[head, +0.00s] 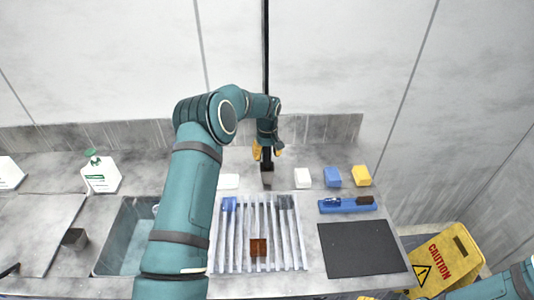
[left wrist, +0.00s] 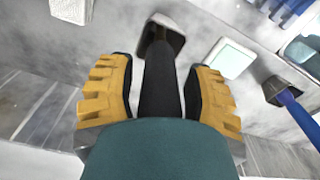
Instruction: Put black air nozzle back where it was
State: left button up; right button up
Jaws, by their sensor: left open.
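A long black vertical piece, which looks like the black air nozzle with its line (head: 265,50), runs down from the top of the head view behind my left wrist. Its lower end meets a small grey-brown block (head: 267,179) on the counter. My left gripper (head: 267,150) is open, with its yellow fingers on either side of the black piece. In the left wrist view, the black shaft (left wrist: 162,85) lies between the open fingers, with gaps at the sides. My right gripper (head: 382,296) shows only as a yellow bit at the bottom edge.
A ribbed white rack (head: 304,262) holds a brown block (head: 258,247) and brushes. White, blue (head: 332,177) and yellow (head: 361,175) blocks stand along the back. A black mat (head: 360,249) lies right, a sink (head: 112,262) left. A yellow caution sign (head: 440,262) stands beyond the counter.

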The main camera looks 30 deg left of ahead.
pick_arm(q)
notch_tip(320, 180, up, 12)
jog(key=shift+s+d+r, duration=0.1)
jog(key=shift+r, duration=0.1)
dwell(0.4)
dwell(0.4)
